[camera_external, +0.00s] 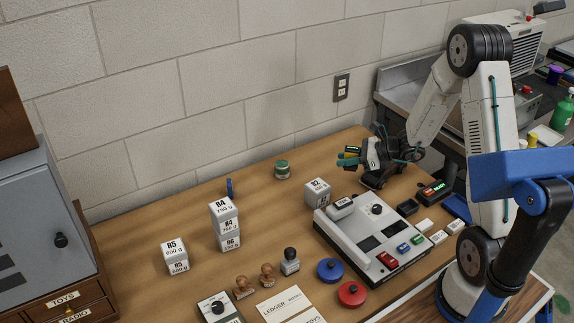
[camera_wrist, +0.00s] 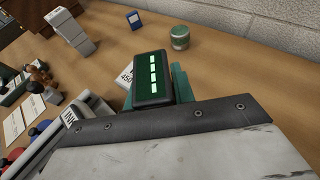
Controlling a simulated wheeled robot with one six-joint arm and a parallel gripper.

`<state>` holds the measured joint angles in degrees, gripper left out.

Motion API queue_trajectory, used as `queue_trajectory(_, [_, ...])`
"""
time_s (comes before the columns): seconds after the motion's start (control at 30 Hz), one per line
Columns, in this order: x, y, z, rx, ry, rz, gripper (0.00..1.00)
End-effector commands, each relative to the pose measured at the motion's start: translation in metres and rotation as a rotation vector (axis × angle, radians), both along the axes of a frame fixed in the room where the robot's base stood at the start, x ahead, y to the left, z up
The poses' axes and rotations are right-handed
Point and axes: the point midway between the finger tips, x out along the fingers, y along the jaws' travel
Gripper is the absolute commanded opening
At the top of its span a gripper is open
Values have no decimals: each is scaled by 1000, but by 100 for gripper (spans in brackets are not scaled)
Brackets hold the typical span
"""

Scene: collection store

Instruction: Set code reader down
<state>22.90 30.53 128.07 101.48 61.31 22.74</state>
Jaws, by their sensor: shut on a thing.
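The code reader appears to be the dark, rounded box with a row of lit green-white bars (camera_wrist: 152,77) in the wrist view. My gripper (camera_wrist: 155,90) is shut on it, with teal fingers showing beside and below it.
A white weight block (camera_external: 318,193) stands just left and in front of my gripper. A green jar (camera_external: 282,170) is farther left. A grey console (camera_external: 372,240) fills the front right. A small device with a lit display (camera_external: 435,191) sits at the right.

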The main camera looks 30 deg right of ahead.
Motion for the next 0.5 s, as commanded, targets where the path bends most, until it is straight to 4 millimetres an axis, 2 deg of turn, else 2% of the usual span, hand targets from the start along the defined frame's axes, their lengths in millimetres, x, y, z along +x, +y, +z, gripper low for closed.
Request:
queue_trajectory(0.13, [-1,1,-29,3,6,-2,0])
queue_trajectory(0.37, [0,1,-53,2,4,-3,0])
queue_trajectory(0.5, [0,1,-75,1,4,-4,0])
